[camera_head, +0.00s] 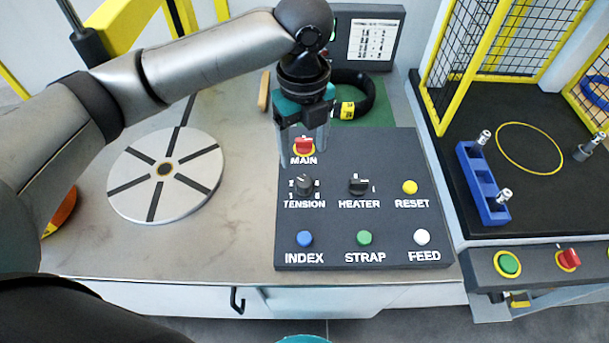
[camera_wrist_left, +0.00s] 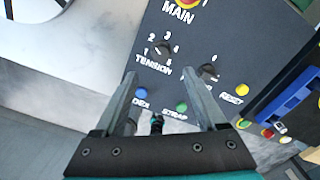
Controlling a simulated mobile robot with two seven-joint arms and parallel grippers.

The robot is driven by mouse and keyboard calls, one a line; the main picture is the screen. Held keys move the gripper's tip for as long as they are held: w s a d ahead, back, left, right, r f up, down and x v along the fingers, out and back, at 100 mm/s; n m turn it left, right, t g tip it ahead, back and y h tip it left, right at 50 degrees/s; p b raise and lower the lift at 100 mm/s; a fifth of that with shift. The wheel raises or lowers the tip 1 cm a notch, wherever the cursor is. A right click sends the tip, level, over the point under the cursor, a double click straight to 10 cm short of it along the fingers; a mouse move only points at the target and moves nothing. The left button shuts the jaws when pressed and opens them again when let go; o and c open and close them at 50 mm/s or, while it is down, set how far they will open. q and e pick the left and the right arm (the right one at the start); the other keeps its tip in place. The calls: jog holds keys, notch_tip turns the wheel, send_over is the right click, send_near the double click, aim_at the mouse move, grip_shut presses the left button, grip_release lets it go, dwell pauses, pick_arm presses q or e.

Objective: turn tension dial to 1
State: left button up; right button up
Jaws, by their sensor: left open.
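The black tension dial (camera_head: 304,186) is on the dark control panel (camera_head: 330,215), above the TENSION label. My left gripper (camera_head: 303,158) points down over the panel near the red MAIN switch (camera_head: 304,146). Its fingers are open with nothing between them. In the left wrist view the fingertips (camera_wrist_left: 160,72) stand apart on either side below the dial, not touching it.
The black HEATER knob (camera_head: 359,184) is right of the dial. Yellow RESET (camera_head: 410,187), blue INDEX (camera_head: 305,238), green STRAP (camera_head: 364,237) and white FEED (camera_head: 421,237) buttons surround them. A round turntable (camera_head: 190,190) lies left; a blue holder (camera_head: 480,184) stands right.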

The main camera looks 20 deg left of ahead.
aim_at(304, 181)
pick_arm(q)
notch_tip(304, 181, down, 8)
jog(key=shift+f+b, duration=0.1)
jog(key=shift+b, duration=0.65)
jog(key=shift+f, duration=0.55)
pick_arm(e)
jog(key=shift+w+a+f, duration=0.1)
jog(key=shift+w+f, duration=0.8)
jog(key=shift+f, duration=0.1)
pick_arm(q)
jog(key=shift+c, duration=0.3)
grip_shut()
pick_arm(e)
jog(key=shift+s, duration=0.2)
